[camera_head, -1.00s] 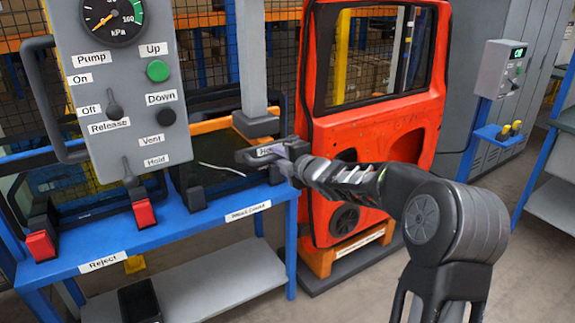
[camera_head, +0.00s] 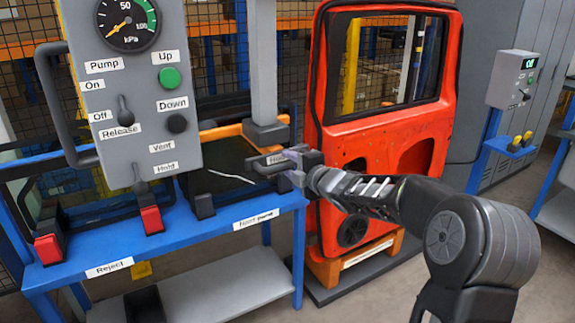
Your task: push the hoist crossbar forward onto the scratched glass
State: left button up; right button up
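The dark glass pane (camera_head: 215,182) lies in the blue bench, with a pale scratch line across it. It is partly hidden by the grey control box and black clamps. A dark grey bar (camera_head: 262,165) with a partly covered white label, apparently the hoist crossbar, sits at the pane's right end, below the grey hoist column (camera_head: 263,60). I cannot tell whether it touches the glass. My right gripper (camera_head: 293,165) is at the bar's right end, its fingers overlapping it; their gap is too small to read. My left gripper is not in view.
The grey control box (camera_head: 135,100) with gauge, levers and buttons hangs at the left, in front of the blue bench (camera_head: 190,235). An orange door (camera_head: 400,120) stands close behind my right arm. A small control post (camera_head: 512,80) is at the right. Grey floor shows in front of the door.

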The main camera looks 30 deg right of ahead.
jog(key=v, duration=0.6)
jog(key=shift+w, duration=0.1)
dwell(0.3)
jog(key=s+a+f+m+g+y, duration=0.1)
jog(key=s+a+f+m+g, duration=0.1)
jog(key=a+f+m, duration=0.6)
jog(key=s+a+f+m+g, duration=0.2)
jog(key=f+m, duration=0.1)
jog(key=f, duration=0.9)
jog(key=s+a+f+m+g+y, duration=0.1)
jog(key=s+a+f+m+g, duration=0.1)
jog(key=a+f+m, duration=0.6)
jog(key=s+a+f+g, duration=0.3)
jog(key=s+a+f, duration=0.3)
jog(key=s, duration=0.3)
jog(key=s+a+f+g+y, duration=0.1)
jog(key=s+a+f+g, duration=0.2)
jog(key=s+a+f, duration=0.3)
jog(key=s+a+f+g+y, duration=0.1)
jog(key=s+a+f+g, duration=0.2)
jog(key=s+a+f, duration=0.3)
jog(key=s+f, duration=0.3)
jog(key=s, duration=0.4)
jog(key=shift+f+m, duration=0.3)
jog(key=shift+f, duration=0.1)
